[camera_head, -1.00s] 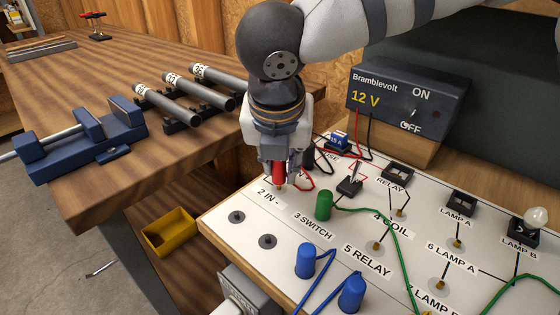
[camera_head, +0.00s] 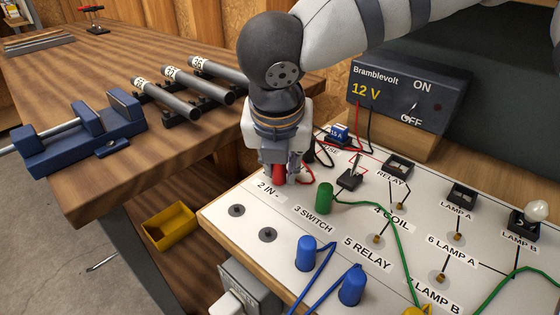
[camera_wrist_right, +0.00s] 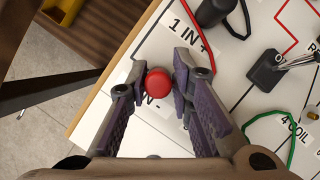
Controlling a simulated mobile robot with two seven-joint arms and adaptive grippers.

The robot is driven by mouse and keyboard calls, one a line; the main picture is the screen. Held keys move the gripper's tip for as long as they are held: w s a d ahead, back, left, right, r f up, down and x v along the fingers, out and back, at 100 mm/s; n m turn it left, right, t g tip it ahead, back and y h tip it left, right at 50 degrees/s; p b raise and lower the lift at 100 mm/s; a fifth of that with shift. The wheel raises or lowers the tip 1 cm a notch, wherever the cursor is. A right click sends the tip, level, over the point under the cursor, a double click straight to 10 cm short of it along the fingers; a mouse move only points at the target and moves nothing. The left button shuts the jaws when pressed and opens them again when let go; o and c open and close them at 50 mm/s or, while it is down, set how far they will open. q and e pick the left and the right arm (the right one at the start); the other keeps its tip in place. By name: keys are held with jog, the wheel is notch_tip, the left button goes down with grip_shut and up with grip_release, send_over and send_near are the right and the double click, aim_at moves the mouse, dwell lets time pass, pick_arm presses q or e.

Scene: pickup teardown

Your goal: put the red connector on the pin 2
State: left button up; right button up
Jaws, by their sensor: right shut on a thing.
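The red connector (camera_head: 278,175) is between the fingers of my right gripper (camera_head: 281,172), upright at the "2 IN -" label (camera_head: 271,191) on the white board. In the right wrist view its round red top (camera_wrist_right: 159,83) sits between the purple-grey fingers (camera_wrist_right: 159,75), which are shut on it. Pin 2 is hidden beneath the connector and fingers, so I cannot tell whether the connector is fully seated on it. My left gripper is not in view.
A green connector (camera_head: 324,197) stands close at the right, at the switch label. Blue connectors (camera_head: 306,254) stand nearer the front. A black connector (camera_wrist_right: 212,12) is near "1 IN +". The power supply (camera_head: 405,100) stands behind the board.

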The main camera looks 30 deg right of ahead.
jog(key=o, duration=1)
jog(key=v, duration=1.2)
jog(key=shift+d, duration=0.1)
